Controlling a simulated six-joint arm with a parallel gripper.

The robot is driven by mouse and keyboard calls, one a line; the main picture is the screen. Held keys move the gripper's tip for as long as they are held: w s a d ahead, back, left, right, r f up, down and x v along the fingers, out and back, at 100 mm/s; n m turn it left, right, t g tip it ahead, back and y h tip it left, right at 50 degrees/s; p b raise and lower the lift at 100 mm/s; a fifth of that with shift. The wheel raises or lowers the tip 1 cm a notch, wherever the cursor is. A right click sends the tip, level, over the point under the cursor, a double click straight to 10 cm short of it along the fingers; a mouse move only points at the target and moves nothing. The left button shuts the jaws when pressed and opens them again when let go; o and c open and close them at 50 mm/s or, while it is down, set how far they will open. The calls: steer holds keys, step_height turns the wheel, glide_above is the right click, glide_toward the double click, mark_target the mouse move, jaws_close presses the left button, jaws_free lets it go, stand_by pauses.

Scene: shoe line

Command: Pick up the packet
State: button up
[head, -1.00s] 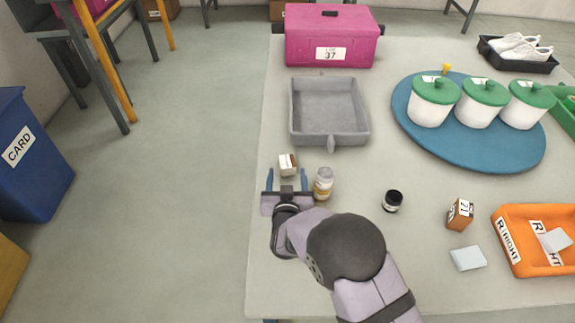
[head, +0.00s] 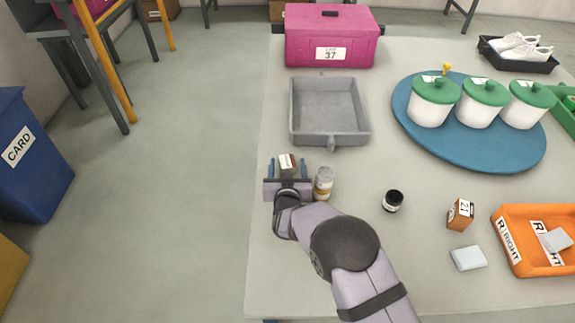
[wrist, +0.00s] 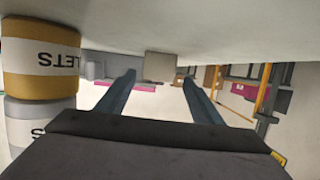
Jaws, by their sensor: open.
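A small boxy packet (head: 287,163), white and brown, stands on the table in front of my gripper. My gripper (head: 289,170) is open, with one blue finger on each side of the packet in the head view. In the wrist view the packet (wrist: 160,67) shows as a plain greyish-brown block between and around the tips of the open fingers (wrist: 159,76). I cannot tell whether either finger touches it. The near lower part of the packet is hidden by my gripper in the head view.
A labelled bottle (head: 323,184) stands close to the right of my gripper; it fills the left of the wrist view (wrist: 42,70). A grey tray (head: 364,128) lies beyond. A black jar (head: 393,201), brown box (head: 460,214), pale block (head: 468,258) and orange tray (head: 508,262) are right.

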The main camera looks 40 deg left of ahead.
mark_target(288, 168)
steer(key=c, duration=1.3)
step_height(288, 168, up, 10)
steer(key=shift+p, duration=0.4)
